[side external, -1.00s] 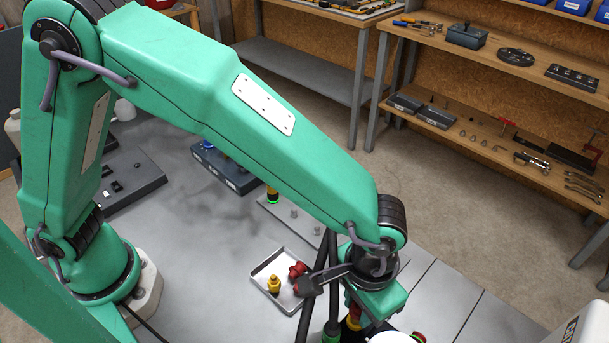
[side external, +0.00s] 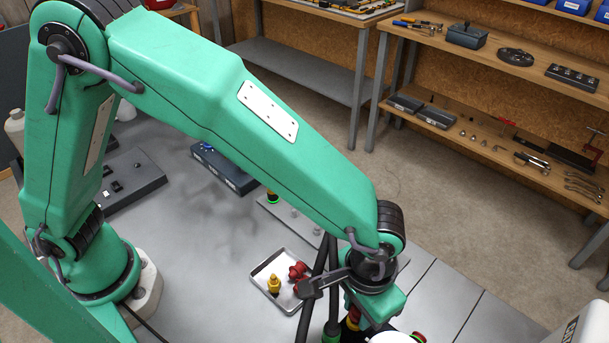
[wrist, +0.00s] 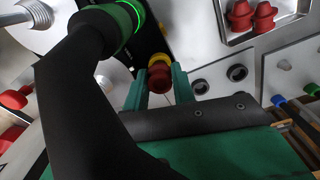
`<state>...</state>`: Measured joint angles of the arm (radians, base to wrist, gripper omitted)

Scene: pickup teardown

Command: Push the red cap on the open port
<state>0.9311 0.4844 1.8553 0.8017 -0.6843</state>
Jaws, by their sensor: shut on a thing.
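My gripper (wrist: 160,82) is shut on a red cap (wrist: 159,78), with one green finger on each side of it. In the side external view my gripper (side external: 358,316) is low at the bottom edge, partly hidden by hoses, and the red cap shows only as a small patch. A yellow ring (wrist: 158,60) lies directly beyond the cap, against a black part. The cap hides what is under it, so I cannot tell whether it touches or sits on the port.
Two dark round openings (wrist: 237,73) sit in a pale plate right of my gripper. A metal tray (side external: 262,270) holds a yellow piece (side external: 274,284) and red pieces (side external: 298,270). A thick black hose (wrist: 85,75) with a lit green ring (wrist: 135,15) passes close by.

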